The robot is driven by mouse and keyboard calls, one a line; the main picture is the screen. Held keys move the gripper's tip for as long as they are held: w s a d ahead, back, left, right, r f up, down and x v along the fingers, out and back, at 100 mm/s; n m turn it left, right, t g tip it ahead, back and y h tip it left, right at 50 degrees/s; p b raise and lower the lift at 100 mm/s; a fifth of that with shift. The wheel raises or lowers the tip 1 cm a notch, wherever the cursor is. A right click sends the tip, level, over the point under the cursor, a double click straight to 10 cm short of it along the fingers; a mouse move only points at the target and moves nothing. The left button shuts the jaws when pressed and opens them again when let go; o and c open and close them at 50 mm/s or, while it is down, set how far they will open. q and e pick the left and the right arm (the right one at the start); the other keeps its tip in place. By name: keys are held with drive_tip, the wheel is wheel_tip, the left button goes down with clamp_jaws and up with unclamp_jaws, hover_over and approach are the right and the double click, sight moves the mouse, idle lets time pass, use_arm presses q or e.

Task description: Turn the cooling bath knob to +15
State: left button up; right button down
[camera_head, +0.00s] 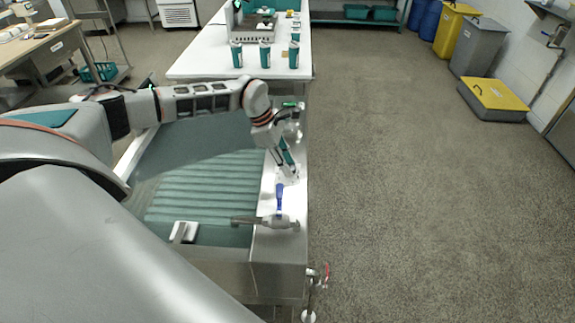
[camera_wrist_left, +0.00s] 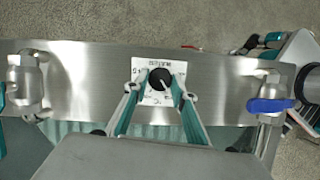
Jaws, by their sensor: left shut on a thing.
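The cooling bath knob (camera_wrist_left: 160,78) is a round black dial on a white label plate (camera_wrist_left: 155,98), set in a steel rim (camera_wrist_left: 90,85). A small light mark on the knob points toward the lower right in the left wrist view. The label's figures are too small to read surely. My left gripper (camera_wrist_left: 158,88) has a finger on each side of the knob and is shut on it. In the head view my left gripper (camera_head: 287,173) reaches down onto the bath's steel rim, and the knob is hidden there.
A valve with a blue handle (camera_wrist_left: 270,105) stands on the rim to the right in the wrist view; another steel valve (camera_wrist_left: 26,85) stands left. The bath (camera_head: 205,190) has a ribbed teal inside. A white table (camera_head: 220,55) with teal containers stands behind.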

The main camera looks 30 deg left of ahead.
use_arm(q)
drive_tip(key=shift+m, duration=0.6)
drive_tip(key=shift+g, duration=0.3)
drive_tip(key=o, duration=1.1)
drive_tip(key=v, duration=1.2)
drive_tip(key=shift+a, duration=0.1)
